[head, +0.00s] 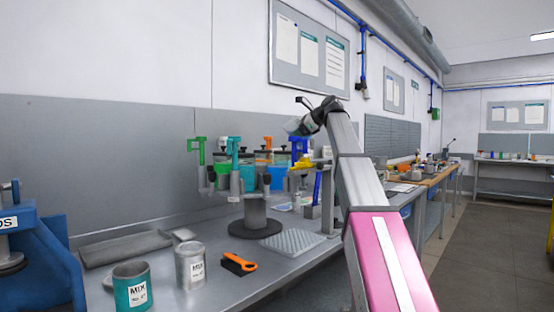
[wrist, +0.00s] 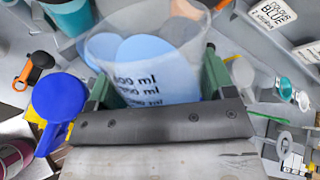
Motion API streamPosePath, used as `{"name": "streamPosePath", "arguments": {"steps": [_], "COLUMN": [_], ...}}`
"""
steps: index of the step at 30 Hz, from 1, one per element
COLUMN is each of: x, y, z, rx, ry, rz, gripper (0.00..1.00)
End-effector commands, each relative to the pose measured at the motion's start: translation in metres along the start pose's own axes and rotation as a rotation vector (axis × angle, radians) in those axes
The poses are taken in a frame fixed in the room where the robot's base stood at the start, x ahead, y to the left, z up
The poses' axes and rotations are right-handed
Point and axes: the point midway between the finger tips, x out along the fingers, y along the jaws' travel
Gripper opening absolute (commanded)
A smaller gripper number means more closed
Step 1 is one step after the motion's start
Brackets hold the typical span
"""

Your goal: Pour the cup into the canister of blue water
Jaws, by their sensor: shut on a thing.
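My gripper (head: 308,122) is raised at the end of my arm, above the back of the bench in the head view. In the wrist view its two green fingers (wrist: 157,82) are shut on a clear cup (wrist: 185,50) with black "ml" marks. Blue shows in or through the cup; I cannot tell which. In the head view, a clear canister with blue liquid (head: 277,177) stands on the round stand behind the coloured handles, partly hidden, below my gripper. A teal-filled canister (head: 246,176) is left of it.
The stand has a dark round base (head: 256,228) and green, teal, orange, blue and yellow handles. A blue handle (wrist: 60,98) is close left of my gripper in the wrist view. Two MIX cans (head: 133,286) (head: 190,266) and an orange-handled brush (head: 238,265) are in front.

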Motion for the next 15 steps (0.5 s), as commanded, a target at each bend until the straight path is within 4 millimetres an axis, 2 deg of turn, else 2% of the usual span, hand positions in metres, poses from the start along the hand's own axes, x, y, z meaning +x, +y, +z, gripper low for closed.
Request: {"name": "streamPosePath", "arguments": {"steps": [15], "x": [-0.0012], "y": [-0.0012], "z": [0.0035], "rx": [-0.032], "ry": [0.035], "rz": [0.000], "gripper": [0.46]}}
